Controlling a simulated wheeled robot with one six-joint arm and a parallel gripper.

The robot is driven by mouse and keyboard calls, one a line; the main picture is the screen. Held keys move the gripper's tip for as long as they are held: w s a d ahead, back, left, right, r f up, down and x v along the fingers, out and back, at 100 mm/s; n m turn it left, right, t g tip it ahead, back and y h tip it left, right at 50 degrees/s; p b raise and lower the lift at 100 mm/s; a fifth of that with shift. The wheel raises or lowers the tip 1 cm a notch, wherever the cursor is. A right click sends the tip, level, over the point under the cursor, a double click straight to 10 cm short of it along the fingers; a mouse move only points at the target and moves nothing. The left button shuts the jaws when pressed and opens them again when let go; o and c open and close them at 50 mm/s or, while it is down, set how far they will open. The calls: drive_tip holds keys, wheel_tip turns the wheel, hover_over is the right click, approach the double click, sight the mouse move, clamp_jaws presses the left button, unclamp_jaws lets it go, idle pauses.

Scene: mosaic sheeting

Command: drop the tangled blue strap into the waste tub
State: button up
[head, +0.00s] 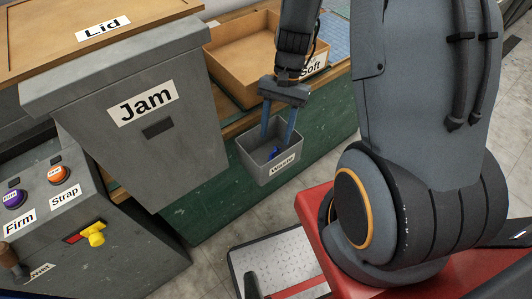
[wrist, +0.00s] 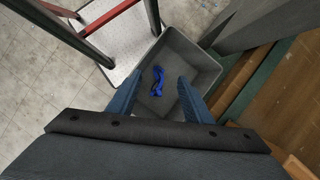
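The grey waste tub (head: 282,176), labelled "Waste", is fixed at the side of the green bench. The tub also shows in the wrist view (wrist: 205,66). The tangled blue strap (wrist: 157,80) lies inside the tub on its floor; in the head view a bit of the strap (head: 274,153) shows over the rim. My gripper (head: 279,145) points down over the tub. In the wrist view my gripper (wrist: 158,88) has its two blue fingers wide apart, with nothing gripped between them. The strap appears beyond the fingertips.
A grey bin labelled "Jam" (head: 122,139) stands left of my gripper. A wooden tray labelled "Soft" (head: 238,62) is behind it on the bench. A control box (head: 122,248) with buttons is at lower left. A metal step (head: 258,256) is below the tub.

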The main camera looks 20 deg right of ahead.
drive_tip(key=shift+r, duration=0.1)
drive_tip(key=b+v, duration=0.1)
drive_tip(key=v, duration=0.6)
drive_tip(key=shift+r+b, duration=0.25)
drive_tip(key=shift+b, duration=0.05)
drive_tip(key=shift+w+d, duration=0.1)
drive_tip(key=s+a+r+n+t+h, duration=0.2)
drive_tip(key=s+r+n+t+h, duration=0.1)
drive_tip(key=r+n, duration=0.3)
drive_tip(key=shift+s+a+n+t, duration=0.45)
drive_tip(key=shift+n+t, duration=0.35)
drive_tip(key=shift+n, duration=0.4)
drive_tip(key=shift+d, duration=0.1)
